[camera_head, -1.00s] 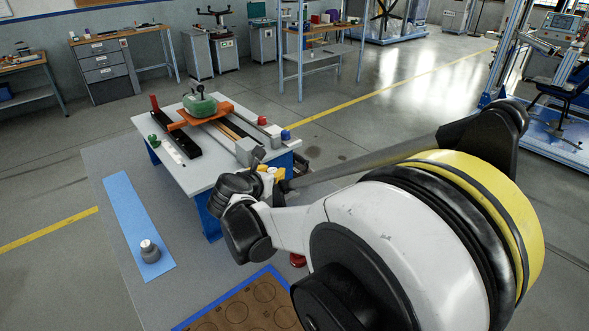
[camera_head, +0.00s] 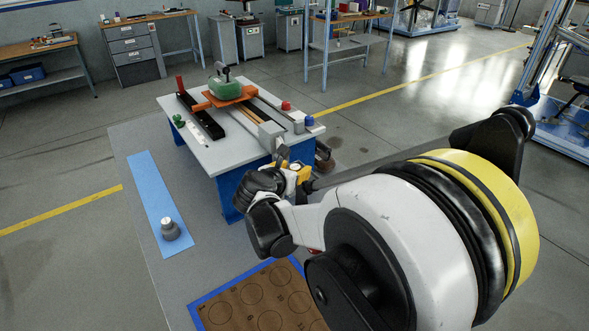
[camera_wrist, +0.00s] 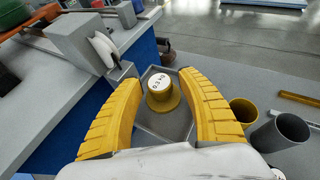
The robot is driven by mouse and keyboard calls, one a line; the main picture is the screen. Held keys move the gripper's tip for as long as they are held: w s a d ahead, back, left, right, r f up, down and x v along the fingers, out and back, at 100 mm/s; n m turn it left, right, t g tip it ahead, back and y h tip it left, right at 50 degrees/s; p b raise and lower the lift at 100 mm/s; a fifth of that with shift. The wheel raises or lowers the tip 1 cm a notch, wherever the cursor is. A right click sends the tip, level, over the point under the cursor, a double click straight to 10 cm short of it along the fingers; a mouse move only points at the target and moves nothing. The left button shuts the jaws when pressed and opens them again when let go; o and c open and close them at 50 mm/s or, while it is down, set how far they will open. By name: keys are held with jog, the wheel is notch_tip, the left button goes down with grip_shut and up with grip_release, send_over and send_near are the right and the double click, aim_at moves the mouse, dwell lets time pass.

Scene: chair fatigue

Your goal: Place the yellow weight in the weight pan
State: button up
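The yellow weight (camera_wrist: 161,92) is a stepped cylinder with a white label on top, seen in the wrist view. It is upright between the two yellow fingers of my gripper (camera_wrist: 159,77). The fingers stand apart, with a visible gap at least on the left side, so my gripper looks open around it. The grey square weight pan (camera_wrist: 172,130) lies below and around the weight; the weight appears to be inside its rim, but its contact with the floor is hidden. In the head view my arm hides the weight and most of the gripper.
The bench (camera_head: 205,152) carries a green-and-orange fixture (camera_head: 227,92) and a grey block (camera_wrist: 80,40). A yellow cup (camera_wrist: 243,109) and a grey cup (camera_wrist: 290,128) stand right of the pan. A grey weight (camera_head: 171,229) stands on a blue strip (camera_head: 150,190).

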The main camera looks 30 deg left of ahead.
jog(key=shift+s+r, duration=0.1)
jog(key=shift+r, duration=0.15)
jog(key=p+v, duration=0.2)
jog(key=v, duration=0.9)
jog(key=shift+s, duration=0.35)
jog(key=shift+d+r, duration=0.1)
jog(key=shift+r, duration=0.05)
